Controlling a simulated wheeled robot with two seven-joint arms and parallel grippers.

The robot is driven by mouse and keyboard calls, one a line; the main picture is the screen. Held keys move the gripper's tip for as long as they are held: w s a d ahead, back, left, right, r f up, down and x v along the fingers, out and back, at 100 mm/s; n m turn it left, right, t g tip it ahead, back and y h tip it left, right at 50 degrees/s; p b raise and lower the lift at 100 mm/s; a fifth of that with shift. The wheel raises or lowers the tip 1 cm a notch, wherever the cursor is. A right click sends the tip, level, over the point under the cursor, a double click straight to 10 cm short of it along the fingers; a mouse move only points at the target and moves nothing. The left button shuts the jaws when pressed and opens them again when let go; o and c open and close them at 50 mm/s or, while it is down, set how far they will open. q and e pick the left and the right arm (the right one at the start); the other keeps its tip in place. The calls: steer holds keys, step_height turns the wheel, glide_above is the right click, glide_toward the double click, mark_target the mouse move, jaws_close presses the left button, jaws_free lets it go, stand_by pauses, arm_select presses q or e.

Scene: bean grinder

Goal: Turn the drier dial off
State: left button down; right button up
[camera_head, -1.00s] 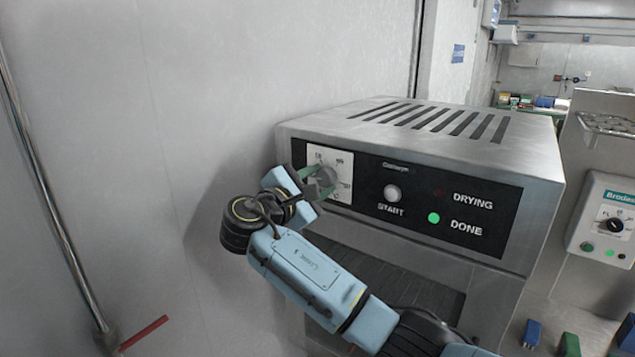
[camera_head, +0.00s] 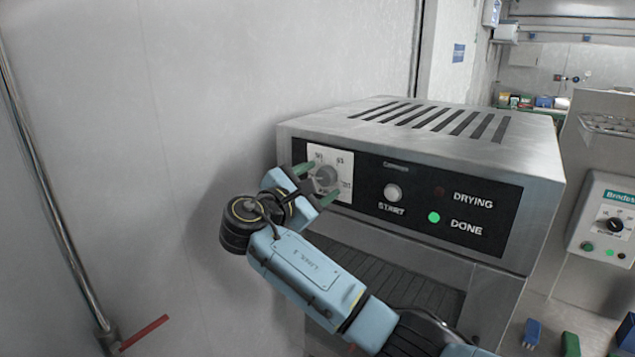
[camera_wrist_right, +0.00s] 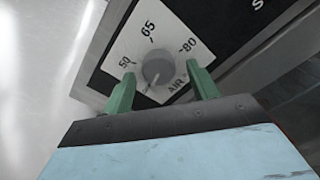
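The drier (camera_head: 440,118) is a steel box with a black front panel. Its grey dial (camera_head: 326,177) sits on a white plate at the panel's left; it also shows in the right wrist view (camera_wrist_right: 157,72). The plate there reads 50, 65, 80 and AIR. The dial's small mark seems to point to the lower left, below 50. My right gripper (camera_head: 315,184) is open, its green fingers on either side of the dial and apart from it; they also show in the right wrist view (camera_wrist_right: 163,92). My left gripper is not in view.
A START button (camera_head: 393,193) and a lit green DONE lamp (camera_head: 434,217) are right of the dial; the DRYING lamp (camera_head: 438,191) is dark. A second control box (camera_head: 606,222) stands at the right. A wall and pipe (camera_head: 50,190) are at the left.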

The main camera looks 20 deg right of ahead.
steer(key=b+v, duration=0.3)
steer(key=v, duration=1)
steer(key=shift+s+a+b, duration=0.15)
steer(key=shift+b, duration=0.15)
